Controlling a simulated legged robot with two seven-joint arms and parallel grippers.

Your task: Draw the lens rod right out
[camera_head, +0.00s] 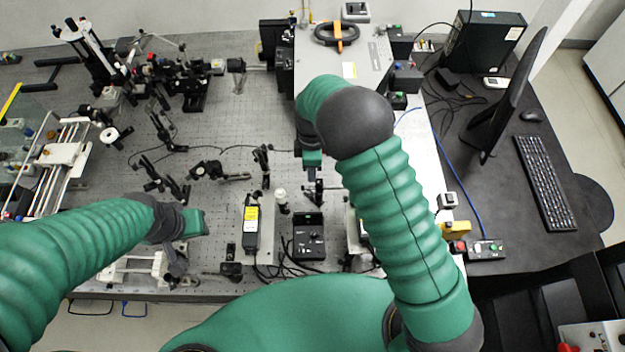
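My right gripper (312,172) points down over the optical bench (215,120), beneath the green end of my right arm. Its fingers are small and dark here, and I cannot tell whether they are open or shut. A slim dark post (318,192), possibly the lens rod, stands just below it in the picture. I cannot tell whether the gripper touches it. My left gripper (176,264) hangs at the bench's front left, apart from that post. Its fingers are too small and dark to read.
A black box with a yellow label (252,225), a black control box (308,240) and a white-topped post (281,199) stand near the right gripper. Several optic mounts (220,171) lie to its left. A monitor (505,95) and keyboard (545,182) are at the right.

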